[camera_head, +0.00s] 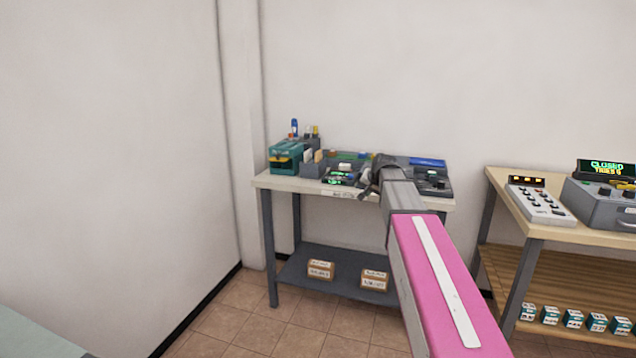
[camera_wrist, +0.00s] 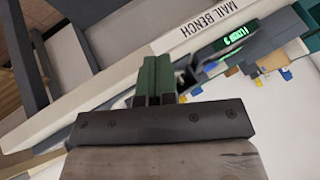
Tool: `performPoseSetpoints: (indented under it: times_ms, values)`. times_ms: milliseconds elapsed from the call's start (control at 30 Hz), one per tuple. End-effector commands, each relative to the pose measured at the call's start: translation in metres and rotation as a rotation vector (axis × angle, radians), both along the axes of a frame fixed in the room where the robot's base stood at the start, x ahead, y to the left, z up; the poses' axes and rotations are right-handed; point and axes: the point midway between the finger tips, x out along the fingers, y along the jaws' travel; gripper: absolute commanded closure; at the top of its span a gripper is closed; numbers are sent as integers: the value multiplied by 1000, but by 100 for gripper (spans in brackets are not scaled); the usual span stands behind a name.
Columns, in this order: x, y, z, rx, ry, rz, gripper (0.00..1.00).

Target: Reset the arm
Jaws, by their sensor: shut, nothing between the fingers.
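My arm reaches forward from the lower right of the head view, its pink and grey links pointing at the mail bench (camera_head: 262,181). My gripper (camera_head: 366,183) is at the far end of the arm, at the bench's front edge and partly hidden by my wrist. In the wrist view my gripper (camera_wrist: 155,75) shows its two dark green fingers side by side, shut with nothing between them. The bench edge with the label "MAIL BENCH" (camera_wrist: 212,24) shows tilted, just beyond the fingers. I cannot tell whether the fingers touch anything.
On the bench are a teal device (camera_head: 285,157), a small unit with a green display (camera_head: 340,178) and a blue-topped item (camera_head: 428,162). Small boxes (camera_head: 320,270) sit on its lower shelf. A second table (camera_head: 512,208) with a grey "CLOSED" device (camera_head: 604,203) stands right. Floor shows in front.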

Motion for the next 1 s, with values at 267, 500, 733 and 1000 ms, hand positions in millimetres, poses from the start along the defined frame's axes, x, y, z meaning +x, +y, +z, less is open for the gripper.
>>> performPoseSetpoints:
  times_ms: [267, 500, 733, 1000]
  values:
    - [-74, 4, -97, -91, 142, 78, 100]
    - [-162, 6, -185, -189, 299, 181, 100]
    - [-251, 5, -250, -269, 450, 286, 100]
    - [-317, 2, -288, -322, 562, 371, 100]
